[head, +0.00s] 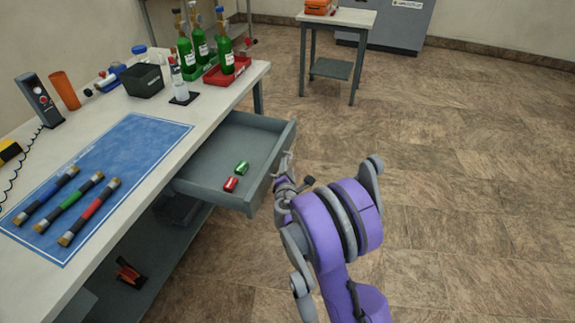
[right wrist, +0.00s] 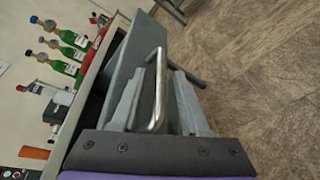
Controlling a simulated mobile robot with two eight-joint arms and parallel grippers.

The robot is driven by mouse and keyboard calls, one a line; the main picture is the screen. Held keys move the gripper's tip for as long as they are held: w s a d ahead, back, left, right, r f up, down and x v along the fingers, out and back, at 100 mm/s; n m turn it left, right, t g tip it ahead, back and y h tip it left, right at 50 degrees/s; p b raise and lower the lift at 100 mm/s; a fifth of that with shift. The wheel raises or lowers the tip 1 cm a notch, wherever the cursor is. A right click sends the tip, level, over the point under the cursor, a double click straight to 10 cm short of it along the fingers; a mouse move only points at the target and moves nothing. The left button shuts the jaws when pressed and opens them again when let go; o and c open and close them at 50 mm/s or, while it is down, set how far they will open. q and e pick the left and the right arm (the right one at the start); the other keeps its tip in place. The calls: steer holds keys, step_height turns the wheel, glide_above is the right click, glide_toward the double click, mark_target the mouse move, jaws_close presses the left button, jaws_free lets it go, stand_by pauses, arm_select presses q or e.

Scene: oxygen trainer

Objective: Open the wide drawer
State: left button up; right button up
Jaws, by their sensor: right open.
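The wide drawer (head: 262,180) under the workbench stands pulled out, its grey tray showing. Inside lie a red piece (head: 230,184) and a green piece (head: 242,168). My right gripper (head: 286,168) is at the drawer's front. In the right wrist view, the bar handle (right wrist: 160,88) runs between the two fingers of my right gripper (right wrist: 156,98), which are apart, with gaps beside the bar. The drawer front (right wrist: 138,55) lies just beyond. My left gripper is in neither view.
The workbench (head: 175,190) carries a blue mat (head: 150,137) with three banded rods, a black bin (head: 144,81) and green bottles (head: 225,53) in red and green trays. A small table (head: 340,17) stands at the back. The floor to the right is clear.

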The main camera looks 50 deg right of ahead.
steer(key=v, duration=0.8)
steer(key=shift+s+a+p, duration=0.2)
steer(key=shift+s+p, duration=0.05)
steer(key=shift+p, duration=0.1)
steer(key=shift+r, duration=0.15)
